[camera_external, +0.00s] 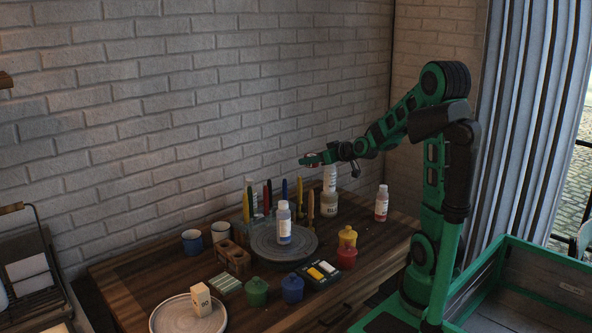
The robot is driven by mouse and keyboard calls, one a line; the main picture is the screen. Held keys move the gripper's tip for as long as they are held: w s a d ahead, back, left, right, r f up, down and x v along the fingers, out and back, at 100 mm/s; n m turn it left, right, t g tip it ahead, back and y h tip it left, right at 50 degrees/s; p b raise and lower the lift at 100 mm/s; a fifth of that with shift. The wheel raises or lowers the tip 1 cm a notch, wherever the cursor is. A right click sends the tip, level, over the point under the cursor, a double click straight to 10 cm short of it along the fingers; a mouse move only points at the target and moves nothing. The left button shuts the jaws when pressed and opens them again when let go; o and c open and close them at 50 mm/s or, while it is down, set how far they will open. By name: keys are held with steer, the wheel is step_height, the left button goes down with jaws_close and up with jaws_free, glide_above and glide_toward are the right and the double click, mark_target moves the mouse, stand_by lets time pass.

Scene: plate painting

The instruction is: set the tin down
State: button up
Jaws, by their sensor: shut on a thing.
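My gripper (313,159) is shut, high above the back of the wooden table and pointing left. What is between its fingers is small and dark in this view, so the tin's outline is not clear. A pale upright cylinder (331,178) shows directly below the fingers; I cannot tell whether it touches them or stands behind. A cream jar with dark lettering (329,204) stands below that on the table.
Another bottle (381,204) stands to the right. Several small paint pots, mugs (192,242), a brown block holder (233,258) and a plate (170,317) crowd the front and left.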

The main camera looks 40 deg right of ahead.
steer(key=a+f+n+y, duration=0.1)
steer(key=a+f, duration=0.2)
steer(key=f, duration=0.4)
steer(key=a+f+n+y, duration=0.1)
steer(key=a+f, duration=0.2)
steer(key=f, duration=0.4)
steer(key=shift+w+a+f+g+y, duration=0.15)
steer(key=shift+w+g+y, duration=0.15)
steer(key=shift+y, duration=0.1)
